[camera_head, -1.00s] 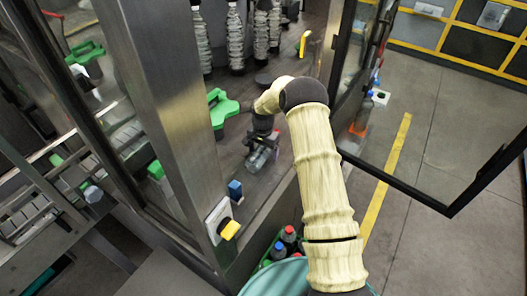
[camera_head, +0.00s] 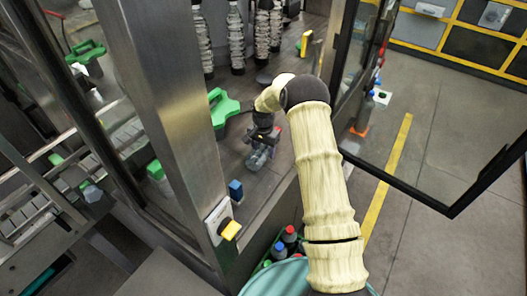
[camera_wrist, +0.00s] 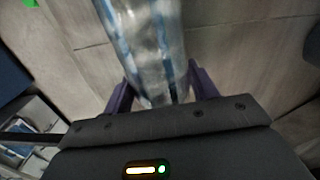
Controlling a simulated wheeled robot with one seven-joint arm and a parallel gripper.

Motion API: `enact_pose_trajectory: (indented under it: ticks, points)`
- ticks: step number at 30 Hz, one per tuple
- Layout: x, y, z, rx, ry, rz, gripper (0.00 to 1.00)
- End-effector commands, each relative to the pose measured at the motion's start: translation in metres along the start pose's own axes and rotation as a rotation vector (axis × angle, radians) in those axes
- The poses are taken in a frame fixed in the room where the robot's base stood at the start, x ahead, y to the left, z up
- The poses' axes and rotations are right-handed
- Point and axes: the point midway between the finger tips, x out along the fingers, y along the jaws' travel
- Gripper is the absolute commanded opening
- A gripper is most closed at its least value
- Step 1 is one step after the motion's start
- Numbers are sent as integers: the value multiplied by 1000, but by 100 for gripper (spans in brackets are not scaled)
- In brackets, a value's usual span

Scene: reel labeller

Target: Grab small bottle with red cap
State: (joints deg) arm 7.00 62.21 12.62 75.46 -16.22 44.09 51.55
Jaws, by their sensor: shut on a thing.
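My gripper (camera_head: 260,153) is inside the machine, low over its grey floor. It is shut on a clear bottle with blue stripes (camera_wrist: 148,40), which lies between the two purple fingers in the wrist view (camera_wrist: 163,92). The cap of this bottle cannot be made out in the wrist view. A small bottle with a red cap (camera_head: 289,236) stands in a green crate (camera_head: 263,264) at the bottom of the head view, beside a blue-capped bottle (camera_head: 278,251). My arm partly hides the area right of the gripper.
A green-handled part (camera_head: 222,106) lies left of the gripper. Ribbed columns (camera_head: 237,40) stand behind. An open glass door frame (camera_head: 440,209) is at right.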

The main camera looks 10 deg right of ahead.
Motion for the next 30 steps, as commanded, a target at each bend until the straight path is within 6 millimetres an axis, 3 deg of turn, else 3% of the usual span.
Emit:
enact_pose_trajectory:
  ticks: [16,30]
  points:
    - [-84,-1,-1,0,4,-3,18]
    - [-94,0,0,0,1,-2,18]
